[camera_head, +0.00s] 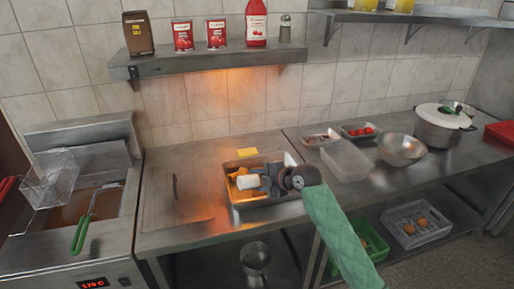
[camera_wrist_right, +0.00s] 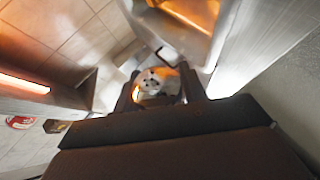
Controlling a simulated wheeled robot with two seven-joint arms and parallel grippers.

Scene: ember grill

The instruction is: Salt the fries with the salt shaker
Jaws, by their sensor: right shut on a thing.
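The fries (camera_head: 236,187) lie orange-yellow in a metal tray (camera_head: 257,201) on the steel counter, partly hidden by my gripper. My right gripper (camera_head: 262,181) is over the tray and shut on the salt shaker (camera_head: 248,182), a small white cylinder. The shaker lies tilted to about horizontal, its white end toward the left. In the right wrist view the shaker (camera_wrist_right: 153,83) shows as a pale round end with dark spots between the fingertips (camera_wrist_right: 158,93). I cannot tell whether salt is falling. My left gripper is not in view.
A fryer (camera_head: 80,215) with a basket (camera_head: 50,180) stands left. A yellow item (camera_head: 247,152) lies behind the tray. A clear container (camera_head: 345,162), a steel bowl (camera_head: 400,149) and a lidded pot (camera_head: 441,124) stand right. A shelf (camera_head: 205,61) with bottles and cans hangs above.

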